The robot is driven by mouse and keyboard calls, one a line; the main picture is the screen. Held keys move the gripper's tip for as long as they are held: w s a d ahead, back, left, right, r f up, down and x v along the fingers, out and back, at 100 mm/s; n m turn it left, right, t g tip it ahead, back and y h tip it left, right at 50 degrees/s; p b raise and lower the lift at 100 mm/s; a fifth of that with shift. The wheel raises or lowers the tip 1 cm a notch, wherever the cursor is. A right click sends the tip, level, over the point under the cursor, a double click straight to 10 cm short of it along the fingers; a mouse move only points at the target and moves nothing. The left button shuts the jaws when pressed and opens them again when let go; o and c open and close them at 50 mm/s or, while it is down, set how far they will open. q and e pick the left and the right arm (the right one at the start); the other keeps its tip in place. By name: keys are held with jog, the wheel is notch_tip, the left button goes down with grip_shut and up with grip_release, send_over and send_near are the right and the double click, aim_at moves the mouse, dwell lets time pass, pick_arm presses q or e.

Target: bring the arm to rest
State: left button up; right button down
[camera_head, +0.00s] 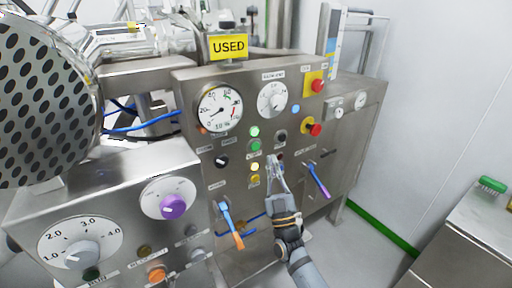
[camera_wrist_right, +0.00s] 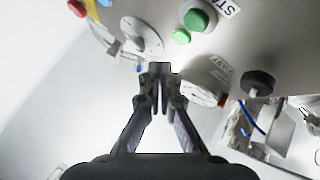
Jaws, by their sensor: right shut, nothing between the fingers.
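My right gripper (camera_head: 274,162) is in front of the lower middle of the steel control panel (camera_head: 200,155). Its fingers are together and hold nothing. The right wrist view also shows its closed fingertips (camera_wrist_right: 160,78), with the panel face beyond them. I cannot tell whether the tips touch the panel. My right arm comes up from the bottom of the head view. My left gripper is not in view.
A perforated drum (camera_head: 45,95) fills the upper left. A steel cabinet (camera_head: 470,240) stands at right, with open floor between.

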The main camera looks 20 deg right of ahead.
dwell(0.5)
notch_tip(320, 180, down, 24)
jog(key=w+n+g+y, duration=0.1)
jog(key=w+g+y, duration=0.2)
jog(key=g, duration=0.4)
jog(key=s+f+g, duration=0.3)
jog(key=s+f, duration=0.1)
jog(key=f, duration=0.7)
jog(key=s+f+g, duration=0.3)
jog(key=s+f, duration=0.1)
jog(key=f, duration=0.6)
jog(key=s+f+m+g+y, duration=0.1)
jog(key=s+f+g, duration=0.5)
jog(key=s+f, duration=1)
jog(key=s+f+g, duration=0.3)
jog(key=s+f, duration=0.1)
jog(key=s, duration=0.7)
jog(key=s+d+f+m+g, duration=0.1)
jog(key=s+f+g, duration=0.2)
jog(key=s, duration=0.8)
jog(key=shift+f, duration=0.7)
jog(key=shift+s, duration=0.1)
